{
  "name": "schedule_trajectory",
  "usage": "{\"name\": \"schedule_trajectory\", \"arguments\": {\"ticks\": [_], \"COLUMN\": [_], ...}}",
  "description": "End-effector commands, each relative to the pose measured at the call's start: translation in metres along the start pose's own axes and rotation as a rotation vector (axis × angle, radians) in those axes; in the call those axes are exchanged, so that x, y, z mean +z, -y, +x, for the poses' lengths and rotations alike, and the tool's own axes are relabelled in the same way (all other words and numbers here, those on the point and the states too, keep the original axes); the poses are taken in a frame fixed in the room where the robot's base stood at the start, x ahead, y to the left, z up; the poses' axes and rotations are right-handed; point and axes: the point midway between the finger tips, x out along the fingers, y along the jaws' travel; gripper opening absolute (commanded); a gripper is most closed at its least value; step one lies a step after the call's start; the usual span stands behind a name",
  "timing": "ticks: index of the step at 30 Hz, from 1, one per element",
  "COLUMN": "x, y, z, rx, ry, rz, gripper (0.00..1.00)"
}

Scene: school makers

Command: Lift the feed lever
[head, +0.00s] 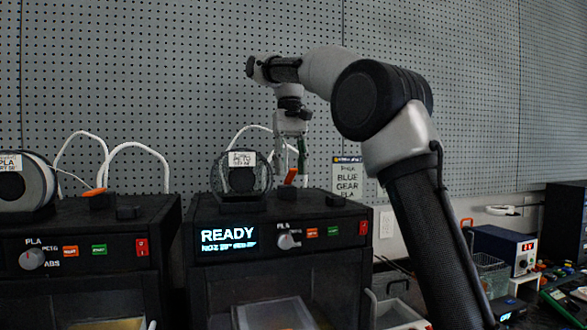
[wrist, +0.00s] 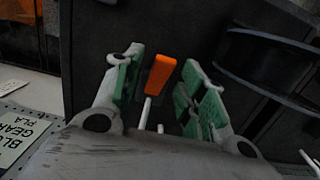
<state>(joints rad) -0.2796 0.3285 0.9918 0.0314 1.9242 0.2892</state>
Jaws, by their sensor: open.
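The feed lever, an orange handle (head: 291,176), stands on top of the right-hand black printer (head: 206,219), beside the spool. It also shows in the wrist view (wrist: 161,75), between my two green-padded fingers. My gripper (head: 292,162) points down over the lever and is open, with a finger on either side. In the wrist view a gap shows between the lever and each finger. I cannot tell how far the fingertips reach down along it.
A spool labelled PETG (head: 242,176) stands left of the lever on the same printer, with a white tube (head: 250,127) arching behind. The printer display reads READY (head: 228,235). A second printer (head: 75,225) with another orange lever (head: 95,192) stands left. A pegboard is behind.

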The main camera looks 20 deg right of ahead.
Motion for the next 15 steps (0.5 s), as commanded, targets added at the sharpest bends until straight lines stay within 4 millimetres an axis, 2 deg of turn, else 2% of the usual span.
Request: {"name": "schedule_trajectory", "arguments": {"ticks": [9,15], "x": [0.0019,0.0066], "y": [0.0002,0.0002], "z": [0.0011,0.0064], "rx": [0.0,0.0], "ry": [-0.023,-0.153], "rz": [-0.001,-0.003], "gripper": [0.41,0.41]}}
